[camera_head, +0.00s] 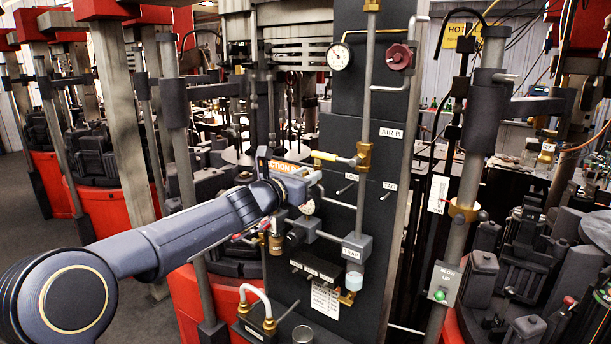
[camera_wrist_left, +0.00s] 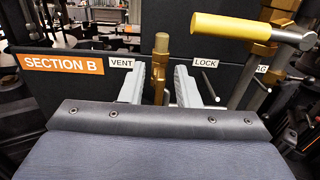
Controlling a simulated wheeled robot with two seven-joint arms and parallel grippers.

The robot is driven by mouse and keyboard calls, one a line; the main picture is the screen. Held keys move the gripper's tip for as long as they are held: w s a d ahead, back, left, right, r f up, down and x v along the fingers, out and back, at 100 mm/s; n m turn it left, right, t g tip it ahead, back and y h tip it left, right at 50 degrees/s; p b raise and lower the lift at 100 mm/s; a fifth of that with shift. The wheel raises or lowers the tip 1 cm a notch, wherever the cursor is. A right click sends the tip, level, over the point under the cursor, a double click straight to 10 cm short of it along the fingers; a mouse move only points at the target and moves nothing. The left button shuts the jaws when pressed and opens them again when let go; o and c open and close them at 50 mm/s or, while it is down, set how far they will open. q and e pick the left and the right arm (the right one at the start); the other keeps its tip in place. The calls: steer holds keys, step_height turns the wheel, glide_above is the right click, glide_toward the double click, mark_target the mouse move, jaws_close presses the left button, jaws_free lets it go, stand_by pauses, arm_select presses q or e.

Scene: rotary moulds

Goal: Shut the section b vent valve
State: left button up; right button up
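The orange section B label (camera_wrist_left: 62,64) and the small VENT label (camera_wrist_left: 121,63) show on the dark panel in the left wrist view. An upright brass piece (camera_wrist_left: 161,60), apparently the vent valve, stands just right of the VENT label. My left gripper (camera_head: 308,181) is at the panel, its pale fingers open on either side of the brass piece. A gap shows on each side, so the fingers do not appear to touch it. In the head view my gripper and wrist hide the vent valve and part of the section label (camera_head: 284,167). My right gripper is not in view.
A yellow-handled brass valve (camera_wrist_left: 250,32) is close at the right; its handle (camera_head: 323,156) is just above my gripper in the head view. A LOCK label (camera_wrist_left: 205,64) is beside it. A gauge (camera_head: 339,56), red handwheel (camera_head: 399,57) and grey pipes crowd the panel.

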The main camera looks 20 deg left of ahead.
arm_select(q)
steer(key=shift+c, duration=0.4)
jaws_close()
steer(key=m+b, duration=0.2)
steer(key=shift+d+f+m, duration=0.1)
steer(key=shift+f+m, duration=0.05)
steer(key=shift+m, duration=0.15)
steer(key=m+b, duration=0.2)
steer(key=m, duration=0.3)
steer(key=m+b, duration=0.3)
steer(key=m, duration=0.2)
steer(key=f+m+b, duration=0.1)
steer(key=m+b, duration=0.2)
steer(key=m, duration=0.3)
steer(key=shift+s+d, duration=0.2)
steer(key=shift+d, duration=0.2)
